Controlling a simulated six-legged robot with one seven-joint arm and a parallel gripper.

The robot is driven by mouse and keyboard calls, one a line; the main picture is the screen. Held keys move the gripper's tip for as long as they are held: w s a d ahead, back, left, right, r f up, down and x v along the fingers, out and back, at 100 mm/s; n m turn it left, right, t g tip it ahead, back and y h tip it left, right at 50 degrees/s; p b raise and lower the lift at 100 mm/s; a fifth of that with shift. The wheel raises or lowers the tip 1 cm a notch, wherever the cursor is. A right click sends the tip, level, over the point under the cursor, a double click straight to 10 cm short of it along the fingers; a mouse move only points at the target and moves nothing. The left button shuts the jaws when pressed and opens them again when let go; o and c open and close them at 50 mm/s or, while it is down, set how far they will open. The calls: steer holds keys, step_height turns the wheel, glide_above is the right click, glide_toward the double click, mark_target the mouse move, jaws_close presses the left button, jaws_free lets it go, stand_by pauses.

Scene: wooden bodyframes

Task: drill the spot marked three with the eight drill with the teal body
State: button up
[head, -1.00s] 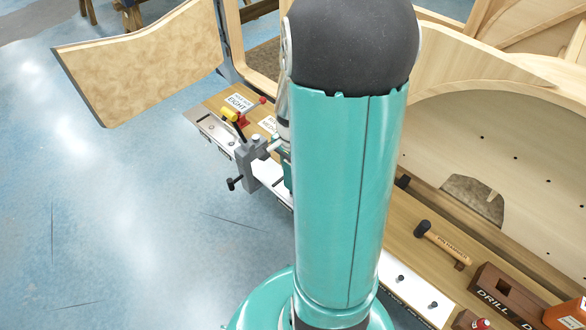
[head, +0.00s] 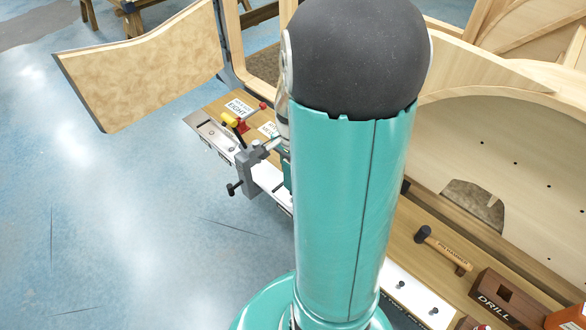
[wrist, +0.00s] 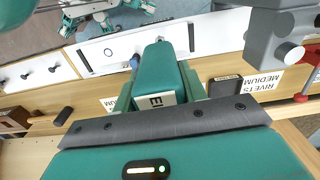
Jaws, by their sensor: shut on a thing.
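The drill (wrist: 157,70) has a teal body and a label reading "EI", the rest cut off from sight. In the wrist view my gripper (wrist: 160,92) is shut on it, with the drill upright in the picture's middle. The drill's bit is not clearly visible. In the head view my own teal arm hides the gripper and most of the drill. I see no spot marked three in either view.
A "RIVETS MEDIUM" label (wrist: 252,84) shows in the wrist view. Curved wooden frames stand behind. The blue floor at left is clear.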

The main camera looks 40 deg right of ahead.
steer(key=shift+r, duration=2.35)
steer(key=shift+w, duration=0.15)
